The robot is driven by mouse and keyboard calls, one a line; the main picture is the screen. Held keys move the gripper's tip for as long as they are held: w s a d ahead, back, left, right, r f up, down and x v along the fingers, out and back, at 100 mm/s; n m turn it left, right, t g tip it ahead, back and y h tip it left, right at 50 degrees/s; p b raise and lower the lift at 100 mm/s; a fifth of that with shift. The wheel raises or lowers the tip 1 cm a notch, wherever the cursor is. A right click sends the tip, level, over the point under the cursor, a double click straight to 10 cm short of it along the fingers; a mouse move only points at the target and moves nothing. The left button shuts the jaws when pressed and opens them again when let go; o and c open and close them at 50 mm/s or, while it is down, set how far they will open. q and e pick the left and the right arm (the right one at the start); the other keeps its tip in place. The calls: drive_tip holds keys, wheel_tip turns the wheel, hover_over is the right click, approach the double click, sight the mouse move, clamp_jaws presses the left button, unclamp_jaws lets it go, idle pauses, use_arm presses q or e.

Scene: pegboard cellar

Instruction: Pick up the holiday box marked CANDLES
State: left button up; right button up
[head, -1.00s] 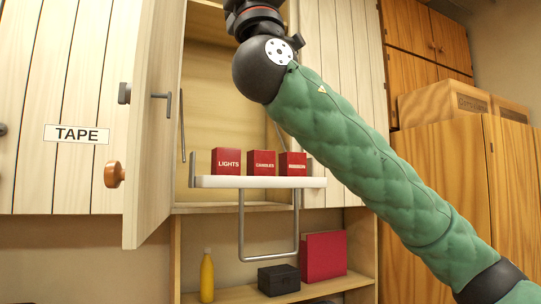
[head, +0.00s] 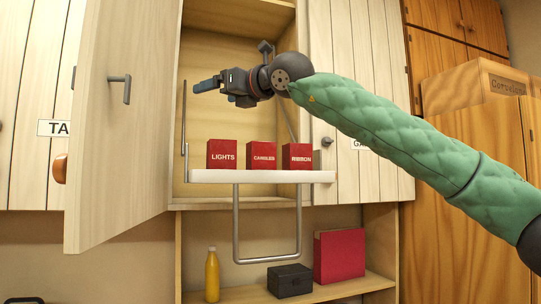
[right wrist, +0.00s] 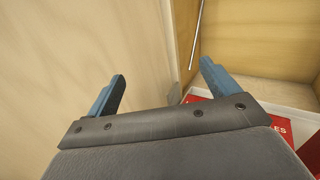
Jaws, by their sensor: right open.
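The red box marked CANDLES (head: 263,149) stands upright on a white pull-down shelf (head: 262,177), between a red LIGHTS box (head: 222,147) and a red RIBBON box (head: 297,151). My right gripper (head: 212,86) is open and empty, above and apart from the boxes, pointing left in front of the open cabinet. In the right wrist view its blue fingers (right wrist: 164,74) are spread. Red boxes lie beyond them at lower right, partly hidden by the gripper body, with only the end of one label showing. My left gripper does not show.
The open cabinet door (head: 125,110) stands at left, its inner face close to my right gripper. A metal handle bar (head: 267,260) hangs below the shelf. Below are a yellow bottle (head: 212,275), a black box (head: 290,280) and a red binder (head: 340,255).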

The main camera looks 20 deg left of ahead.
sight(259, 147)
drive_tip(key=w+d+f+m+t+h, duration=0.1)
drive_tip(key=w+d+f+m+h, duration=0.1)
drive_tip(key=w+h, duration=0.1)
drive_tip(key=w+d+f+m+t+h+p, duration=0.1)
drive_tip(key=w+d+f+m+t+h, duration=0.1)
drive_tip(key=w+f+h, duration=0.1)
drive_tip(key=w+d+f+m+t+h, duration=0.1)
drive_tip(key=w+d+f+m+h, duration=0.2)
drive_tip(key=w, duration=0.2)
drive_tip(key=shift+d+f+h, duration=0.1)
drive_tip(key=shift+f+h, duration=0.1)
drive_tip(key=shift+h, duration=0.1)
drive_tip(key=p+x, duration=0.3)
drive_tip(key=x, duration=0.1)
drive_tip(key=shift+f+p, duration=0.2)
drive_tip(key=shift+p, duration=0.15)
drive_tip(key=shift+w+a+f, duration=0.25)
drive_tip(key=shift+w+f, duration=0.05)
drive_tip(key=shift+w, duration=0.05)
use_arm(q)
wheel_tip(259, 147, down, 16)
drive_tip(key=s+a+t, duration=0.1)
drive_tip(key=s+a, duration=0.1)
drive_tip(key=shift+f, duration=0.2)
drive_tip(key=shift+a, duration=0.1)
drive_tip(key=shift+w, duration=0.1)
use_arm(e)
drive_tip(key=c, duration=1.2)
drive_tip(key=shift+o, duration=0.2)
